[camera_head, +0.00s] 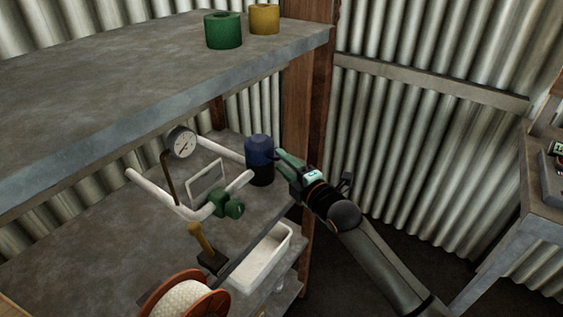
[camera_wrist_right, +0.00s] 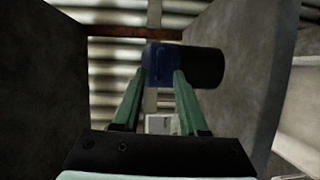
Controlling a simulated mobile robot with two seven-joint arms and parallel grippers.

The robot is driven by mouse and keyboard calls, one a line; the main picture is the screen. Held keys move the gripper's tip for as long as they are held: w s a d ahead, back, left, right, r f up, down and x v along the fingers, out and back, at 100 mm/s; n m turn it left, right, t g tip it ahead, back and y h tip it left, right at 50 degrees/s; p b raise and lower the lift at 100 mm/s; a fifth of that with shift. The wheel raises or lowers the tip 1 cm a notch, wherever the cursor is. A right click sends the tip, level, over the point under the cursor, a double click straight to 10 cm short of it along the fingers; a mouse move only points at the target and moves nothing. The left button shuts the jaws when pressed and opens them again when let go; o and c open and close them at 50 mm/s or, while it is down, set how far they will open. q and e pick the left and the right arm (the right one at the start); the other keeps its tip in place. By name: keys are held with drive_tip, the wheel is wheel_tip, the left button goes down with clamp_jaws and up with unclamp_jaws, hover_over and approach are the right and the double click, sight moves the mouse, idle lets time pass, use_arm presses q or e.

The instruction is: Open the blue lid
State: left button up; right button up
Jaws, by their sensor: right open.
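The blue lid (camera_head: 259,147) sits on top of a dark upright canister (camera_head: 261,174) on the middle shelf, near the wooden post. The lid looks closed. My right gripper (camera_head: 279,161) reaches in from the right, its green fingers close beside the canister at lid height. In the right wrist view the lid (camera_wrist_right: 158,62) lies ahead of my open fingers (camera_wrist_right: 159,76), with the black canister body (camera_wrist_right: 203,67) to its right. The fingertips overlap the lid's edge in that view; I cannot tell whether they touch it. My left gripper is not in view.
White pipes with a gauge (camera_head: 182,142) and a green valve (camera_head: 227,204) stand left of the canister. The upper shelf (camera_head: 120,75) overhangs on the left. A wooden post (camera_head: 311,100) rises behind; a white bin (camera_head: 262,257) lies below.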

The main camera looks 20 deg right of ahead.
drive_tip(key=shift+w+a, duration=0.2)
drive_tip(key=shift+w, duration=0.35)
clamp_jaws()
drive_tip(key=shift+f, duration=0.1)
idle(1.0)
